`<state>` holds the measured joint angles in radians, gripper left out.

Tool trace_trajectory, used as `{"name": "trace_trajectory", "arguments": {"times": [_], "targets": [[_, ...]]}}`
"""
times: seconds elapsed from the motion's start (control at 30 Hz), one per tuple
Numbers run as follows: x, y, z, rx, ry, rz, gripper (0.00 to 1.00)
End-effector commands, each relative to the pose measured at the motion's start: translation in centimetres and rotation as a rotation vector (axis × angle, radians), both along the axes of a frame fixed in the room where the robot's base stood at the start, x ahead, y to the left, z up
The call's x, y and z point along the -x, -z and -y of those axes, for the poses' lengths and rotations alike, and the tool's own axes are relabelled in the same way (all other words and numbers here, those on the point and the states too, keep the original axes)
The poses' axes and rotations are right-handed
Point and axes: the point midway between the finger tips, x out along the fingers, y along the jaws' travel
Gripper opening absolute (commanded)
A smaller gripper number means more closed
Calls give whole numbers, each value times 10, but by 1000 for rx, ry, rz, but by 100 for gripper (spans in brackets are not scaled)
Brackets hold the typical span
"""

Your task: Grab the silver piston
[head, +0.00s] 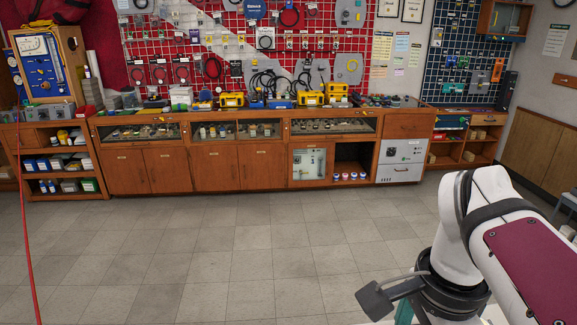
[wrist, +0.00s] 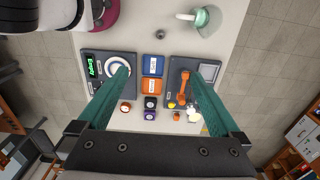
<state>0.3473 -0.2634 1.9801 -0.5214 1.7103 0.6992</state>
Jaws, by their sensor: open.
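My gripper (wrist: 157,76) is open and empty in the wrist view, its two teal fingers spread wide over a light bench top (wrist: 140,22). A small grey, round piece (wrist: 160,34) stands alone on the bench beyond the fingertips. It may be the silver piston, but it is too small to be sure. The head view shows my arm at the lower right; the piston cannot be made out there.
A dark unit with a white ring (wrist: 117,66) and one with an orange handle (wrist: 184,85) flank blue (wrist: 153,64) and orange (wrist: 151,86) trays. Several small coloured parts lie nearer. A pale green cup-like object (wrist: 207,20) stands at the upper right.

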Motion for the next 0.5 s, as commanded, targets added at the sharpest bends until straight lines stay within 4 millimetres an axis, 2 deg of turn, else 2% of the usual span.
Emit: {"name": "trace_trajectory", "arguments": {"times": [0.07,0.2,0.3,0.43,0.5], "targets": [[6,4,-13,-15,-101,0,100],[47,56,-75,-93,-644,22,100],[76,88,-103,-134,-946,51,100],[91,104,-114,-154,-1089,67,100],[91,104,-114,-154,-1090,68,89]]}}
